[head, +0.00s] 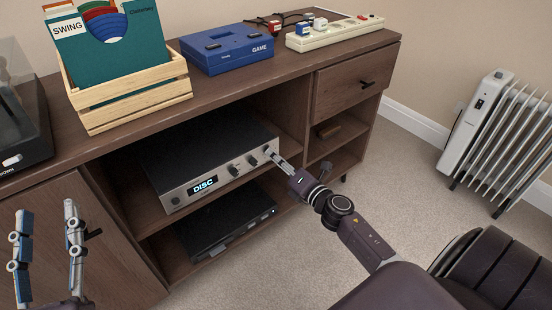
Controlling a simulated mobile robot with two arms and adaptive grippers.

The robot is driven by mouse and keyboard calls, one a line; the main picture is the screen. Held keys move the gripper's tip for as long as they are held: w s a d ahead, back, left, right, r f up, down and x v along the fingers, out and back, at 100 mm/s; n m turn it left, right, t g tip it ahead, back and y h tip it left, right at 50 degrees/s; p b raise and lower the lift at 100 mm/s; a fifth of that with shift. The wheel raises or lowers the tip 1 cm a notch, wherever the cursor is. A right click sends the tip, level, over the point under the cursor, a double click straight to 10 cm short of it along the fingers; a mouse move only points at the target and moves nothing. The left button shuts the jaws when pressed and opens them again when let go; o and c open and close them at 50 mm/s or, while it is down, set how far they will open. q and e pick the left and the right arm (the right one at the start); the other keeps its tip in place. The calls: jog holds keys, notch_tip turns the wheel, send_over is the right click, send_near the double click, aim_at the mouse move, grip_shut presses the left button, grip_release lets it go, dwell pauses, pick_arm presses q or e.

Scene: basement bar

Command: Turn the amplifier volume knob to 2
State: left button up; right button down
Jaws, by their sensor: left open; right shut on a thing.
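The silver-fronted amplifier (222,172) sits on the upper shelf of the brown cabinet, its display (205,185) reading "DISC". Several round knobs run along its front, including one (252,161) just left of my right gripper. My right gripper (270,153) is at the front panel's right end, shut on the rightmost knob, which its fingers largely cover. I cannot read the knob's setting or any scale marks. My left gripper (45,225) is open and empty at the lower left, in front of the cabinet door and apart from the amplifier.
A black player (225,222) lies on the shelf below. On the cabinet top (205,92) are a wooden record crate (135,97), a blue game box (226,48) and a power strip (335,33). A white radiator (500,130) stands right; carpet (405,165) lies between.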

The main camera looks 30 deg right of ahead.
jog(key=shift+f, duration=0.1)
jog(key=c, duration=1.8)
grip_release()
jog(key=shift+o, duration=0.2)
jog(key=shift+s, duration=0.1)
jog(key=s, duration=1.2)
jog(key=shift+d+r, duration=0.25)
jog(key=shift+w, duration=0.1)
